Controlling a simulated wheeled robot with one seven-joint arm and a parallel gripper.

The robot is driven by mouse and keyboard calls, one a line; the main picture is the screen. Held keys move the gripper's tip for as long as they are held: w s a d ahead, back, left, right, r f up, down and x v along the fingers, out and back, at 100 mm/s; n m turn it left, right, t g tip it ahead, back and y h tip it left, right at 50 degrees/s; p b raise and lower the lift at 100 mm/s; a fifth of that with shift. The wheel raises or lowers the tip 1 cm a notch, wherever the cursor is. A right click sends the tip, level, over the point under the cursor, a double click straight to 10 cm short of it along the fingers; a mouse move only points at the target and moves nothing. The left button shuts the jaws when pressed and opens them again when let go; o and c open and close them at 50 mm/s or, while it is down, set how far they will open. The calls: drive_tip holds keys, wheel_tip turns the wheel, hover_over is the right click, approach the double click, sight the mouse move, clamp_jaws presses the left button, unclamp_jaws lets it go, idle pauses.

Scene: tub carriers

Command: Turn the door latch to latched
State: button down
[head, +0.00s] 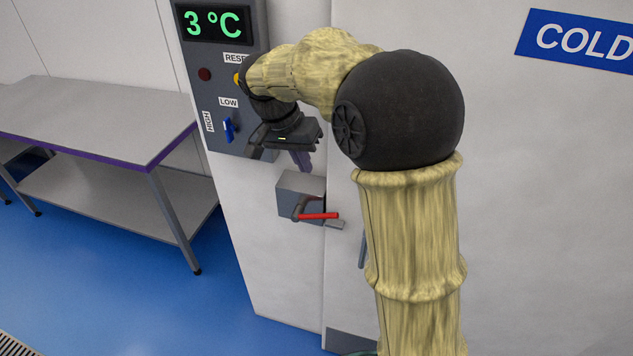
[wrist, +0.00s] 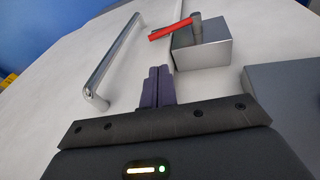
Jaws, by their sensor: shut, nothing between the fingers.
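The door latch is a grey box (head: 297,190) with a red-ended lever (head: 318,216) on the front of the cold room, beside the door gap. In the head view the lever lies about level, its red end pointing right towards a small grey catch (head: 336,225). In the wrist view the red lever (wrist: 171,33) and its box (wrist: 203,50) are beyond the fingertips. My gripper (head: 303,163) is above the latch, pointing down, apart from it. Its fingers (wrist: 158,72) are together and empty.
A control panel (head: 215,75) with a display, buttons and a blue switch (head: 229,129) is behind my wrist. A metal door handle (wrist: 113,62) stands out in the wrist view. A steel table (head: 90,115) is at the left, with open blue floor (head: 130,290) before it.

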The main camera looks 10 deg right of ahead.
sight(324, 215)
drive_tip(key=f+p, duration=0.1)
drive_tip(key=a+f+n, duration=0.1)
drive_tip(key=h+p, duration=0.1)
drive_tip(key=shift+w+a+f+n+g+p, duration=0.3)
drive_tip(key=shift+w+a+f+p, duration=0.05)
drive_tip(key=shift+a+f, duration=0.05)
drive_tip(key=shift+f, duration=0.1)
drive_tip(key=p+x, duration=0.5)
drive_tip(key=x, duration=0.8)
drive_tip(key=shift+d+f, duration=0.3)
drive_tip(key=shift+a+f, duration=0.1)
drive_tip(key=shift+a, duration=0.05)
